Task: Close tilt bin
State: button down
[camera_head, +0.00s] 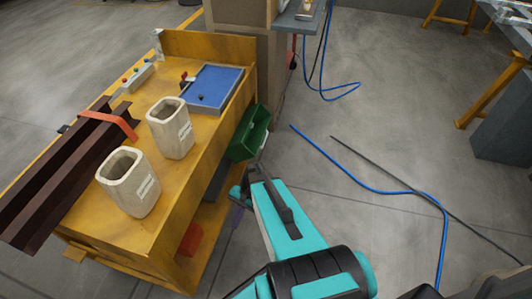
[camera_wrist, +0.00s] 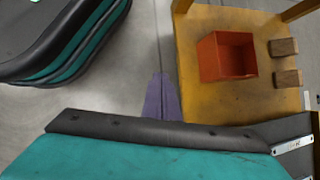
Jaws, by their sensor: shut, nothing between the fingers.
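The green tilt bin (camera_head: 257,131) hangs on the right side of the wooden workbench in the head view. It is tilted outward and its open top shows. My gripper (camera_head: 236,216) is below and a little left of the bin in the head view, beside the bench's side. Its purple fingers are shut and empty, and a gap shows between them and the bin. The fingers (camera_wrist: 162,98) also show in the wrist view, pointing down past the bench's lower shelf. The bin cannot be made out in the wrist view.
Two beige containers (camera_head: 133,182), a blue tray (camera_head: 215,85) and dark steel beams (camera_head: 62,165) rest on the workbench (camera_head: 190,190). A red box (camera_wrist: 226,56) and wooden blocks (camera_wrist: 286,62) sit on the lower shelf. Blue cables (camera_head: 380,190) cross the floor to the right.

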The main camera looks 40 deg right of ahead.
jog(key=w+d+m+t+y+b, duration=0.25)
jog(key=w+d+m+b, duration=0.2)
jog(key=w+d, duration=0.35)
jog(key=w+d+r+m+t+b, duration=0.1)
jog(key=d+r+m+t+b, duration=0.1)
jog(key=d, duration=0.8)
jog(key=w+d+r+m+t+b, duration=0.1)
jog(key=d+r+m+t+b, duration=0.2)
jog(key=d, duration=0.7)
jog(key=w+d+r+m+t+b, duration=0.1)
jog(key=d+r+m+t+b, duration=0.2)
jog(key=d+m, duration=0.3)
jog(key=d+t+h, duration=0.1)
jog(key=d, duration=0.3)
jog(key=shift+w+d, duration=0.2)
jog(key=shift+w, duration=0.05)
jog(key=shift+f, duration=0.1)
jog(key=w+a+f+b, duration=0.1)
jog(key=w+a+b, duration=0.3)
jog(key=w+a, duration=0.3)
jog(key=shift+w, duration=1.05)
jog(key=shift+w+r+p, duration=0.1)
jog(key=shift+r+p, duration=0.05)
jog(key=shift+p, duration=0.3)
